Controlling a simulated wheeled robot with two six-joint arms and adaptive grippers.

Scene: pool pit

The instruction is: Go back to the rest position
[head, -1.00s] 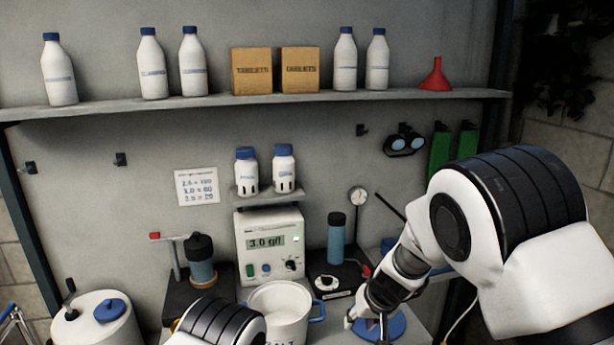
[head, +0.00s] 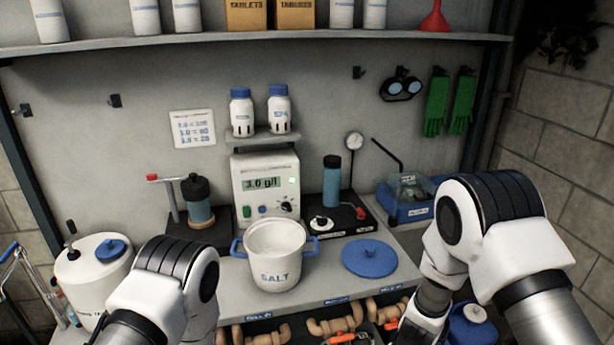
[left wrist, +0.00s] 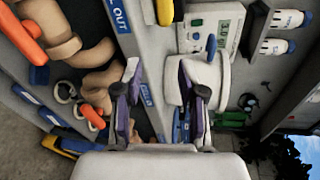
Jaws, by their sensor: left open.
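My left gripper (left wrist: 165,100) shows in the left wrist view, open and with nothing between its fingers. It points toward the bench front, near the white pot. In the head view my left arm comes in at the lower left, and its gripper is out of frame. My right arm hangs at the lower right, with its gripper below the frame. The white salt pot (head: 273,270) stands upright and open on the counter. Its blue lid (head: 369,258) lies flat on the counter to the right of it, apart from both arms.
The meter (head: 266,186) reads 3.0 g/l behind the pot. A blue tester case (head: 405,211) sits at the right and a white tank (head: 95,275) at the left. Pipe parts (head: 333,325) fill the space below the counter edge. A shelf (head: 250,40) crosses the wall above.

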